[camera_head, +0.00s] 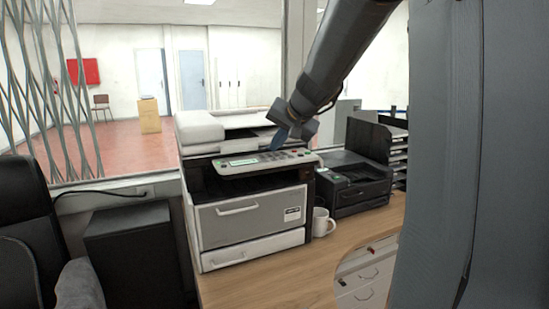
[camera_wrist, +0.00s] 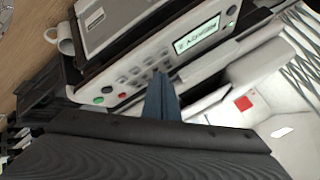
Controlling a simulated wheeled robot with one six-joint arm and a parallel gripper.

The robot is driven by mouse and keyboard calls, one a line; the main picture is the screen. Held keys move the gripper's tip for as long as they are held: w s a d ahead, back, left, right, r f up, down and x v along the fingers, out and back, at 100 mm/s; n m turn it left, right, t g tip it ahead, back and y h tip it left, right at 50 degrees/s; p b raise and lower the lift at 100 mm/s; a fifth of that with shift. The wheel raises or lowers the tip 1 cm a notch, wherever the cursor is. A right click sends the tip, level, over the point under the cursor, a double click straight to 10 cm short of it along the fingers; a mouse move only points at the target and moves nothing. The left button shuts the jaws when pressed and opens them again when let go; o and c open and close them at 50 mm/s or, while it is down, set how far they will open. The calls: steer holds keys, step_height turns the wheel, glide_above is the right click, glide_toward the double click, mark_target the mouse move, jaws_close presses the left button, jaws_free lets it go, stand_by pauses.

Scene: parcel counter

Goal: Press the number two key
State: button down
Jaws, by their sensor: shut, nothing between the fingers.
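A white and grey copier (camera_head: 250,215) stands on the wooden counter. Its slanted control panel (camera_head: 240,169) carries a small lit display and rows of keys. In the wrist view the panel (camera_wrist: 172,50) runs diagonally, with the display (camera_wrist: 198,36) at upper right and small grey number keys (camera_wrist: 135,70) left of centre. The labels are too small to read, so I cannot tell which is the two key. My gripper (camera_head: 277,143) is shut and empty, its blue tip over the panel's key area. In the wrist view its fingertips (camera_wrist: 160,76) overlap the keypad's edge; contact cannot be told.
A red key (camera_wrist: 107,89) and a green key (camera_wrist: 123,95) sit beside the keypad. A white mug (camera_head: 322,222) stands right of the copier, near a black printer (camera_head: 362,190). Black letter trays (camera_head: 398,150) stand behind. The counter (camera_head: 262,283) in front is clear.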

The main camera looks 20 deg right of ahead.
steer(key=shift+r+p, duration=1.95)
steer(key=shift+r, duration=0.8)
